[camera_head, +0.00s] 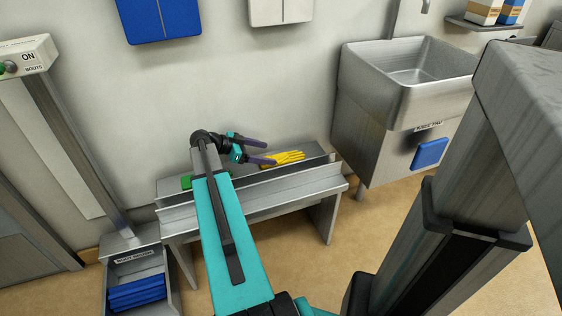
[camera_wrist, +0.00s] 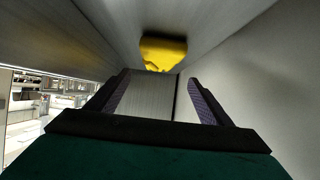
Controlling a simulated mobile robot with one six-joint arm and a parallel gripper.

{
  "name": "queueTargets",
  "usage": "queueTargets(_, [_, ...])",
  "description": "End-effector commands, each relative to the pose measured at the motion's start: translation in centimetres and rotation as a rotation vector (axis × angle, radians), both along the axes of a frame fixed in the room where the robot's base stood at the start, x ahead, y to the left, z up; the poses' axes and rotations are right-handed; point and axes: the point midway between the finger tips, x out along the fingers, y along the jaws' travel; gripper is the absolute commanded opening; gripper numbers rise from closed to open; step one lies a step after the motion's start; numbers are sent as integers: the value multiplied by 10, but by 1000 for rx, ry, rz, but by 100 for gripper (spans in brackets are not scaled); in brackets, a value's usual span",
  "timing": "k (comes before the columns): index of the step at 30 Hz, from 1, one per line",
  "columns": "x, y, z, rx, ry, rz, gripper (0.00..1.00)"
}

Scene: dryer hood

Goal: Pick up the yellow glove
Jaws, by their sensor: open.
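The yellow glove (camera_head: 284,158) lies on the metal bench or trough (camera_head: 310,180) against the wall. In the head view it is just right of my gripper (camera_head: 262,151). My gripper is open, with its two dark fingers pointing right toward the glove. In the wrist view the glove (camera_wrist: 163,52) is ahead of the open fingers (camera_wrist: 156,98), near the top middle. Nothing shows between the fingers but the grey metal surface. The glove appears apart from the fingertips.
A green item (camera_head: 186,182) on the bench is partly hidden by my arm. The bench's raised front edge (camera_head: 260,205) runs along the near side. A metal sink (camera_head: 405,85) stands to the right, and a boot-wash box (camera_head: 138,280) to the left.

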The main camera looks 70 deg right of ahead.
Motion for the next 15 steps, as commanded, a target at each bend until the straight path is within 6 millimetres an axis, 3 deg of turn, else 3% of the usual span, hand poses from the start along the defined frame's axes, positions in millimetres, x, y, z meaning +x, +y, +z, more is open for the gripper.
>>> queueTargets(15, [-10, -8, -7, 1, 1, 0, 73])
